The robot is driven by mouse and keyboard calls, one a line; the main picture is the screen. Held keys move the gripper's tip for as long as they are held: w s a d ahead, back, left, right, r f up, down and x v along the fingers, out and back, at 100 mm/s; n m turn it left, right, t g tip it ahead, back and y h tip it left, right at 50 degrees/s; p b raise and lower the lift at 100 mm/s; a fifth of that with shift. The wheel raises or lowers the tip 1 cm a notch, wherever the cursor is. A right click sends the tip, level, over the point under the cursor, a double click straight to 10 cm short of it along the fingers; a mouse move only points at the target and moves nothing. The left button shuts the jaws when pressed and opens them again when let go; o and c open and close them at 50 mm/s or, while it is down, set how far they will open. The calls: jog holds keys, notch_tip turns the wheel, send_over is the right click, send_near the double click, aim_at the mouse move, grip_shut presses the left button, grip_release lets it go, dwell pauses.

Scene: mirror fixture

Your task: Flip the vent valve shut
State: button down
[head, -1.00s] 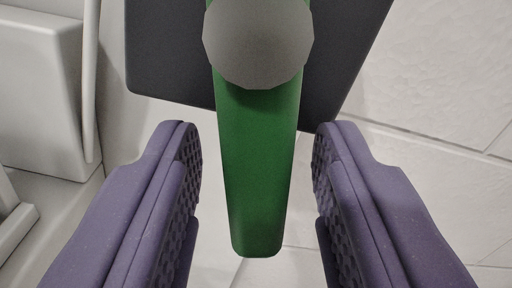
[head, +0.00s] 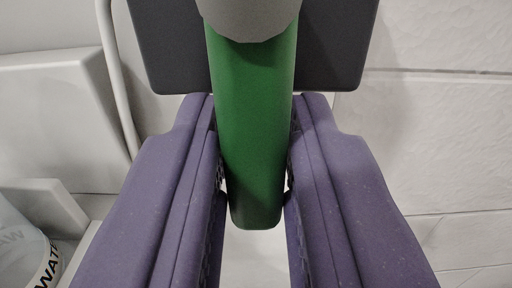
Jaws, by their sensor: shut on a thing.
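The vent valve's green lever (head: 254,120) hangs down from a round grey hub (head: 248,18) at the top of the head view. Behind it is a dark grey plate (head: 335,50). My gripper (head: 255,165) has its two purple padded fingers closed on the lever's lower half, one on each side. The lever's rounded lower end shows between the fingers. The hub's upper part is cut off by the picture's edge.
A pale box-like fixture (head: 60,120) and a thin white pipe (head: 118,80) stand at the left. A clear container with dark lettering (head: 28,250) shows at lower left. A pale panelled wall (head: 430,130) fills the right.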

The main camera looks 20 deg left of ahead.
jog(key=c, duration=1.1)
grip_release()
jog(key=b+v, duration=0.1)
jog(key=v, duration=0.6)
jog(key=shift+s+d, duration=0.1)
jog(key=shift+s, duration=0.3)
jog(key=d+f+m+h+b, duration=0.1)
jog(key=d+b, duration=0.3)
jog(key=b, duration=0.4)
jog(key=d+f+m+g+h+b, duration=0.1)
jog(key=d+f+b, duration=0.3)
jog(key=b, duration=0.4)
jog(key=w+d+f+m+g+h+b, duration=0.1)
jog(key=d+f+h+b, duration=0.2)
jog(key=d+b, duration=0.2)
jog(key=shift+d+b, duration=0.1)
jog(key=shift+b, duration=1.6)
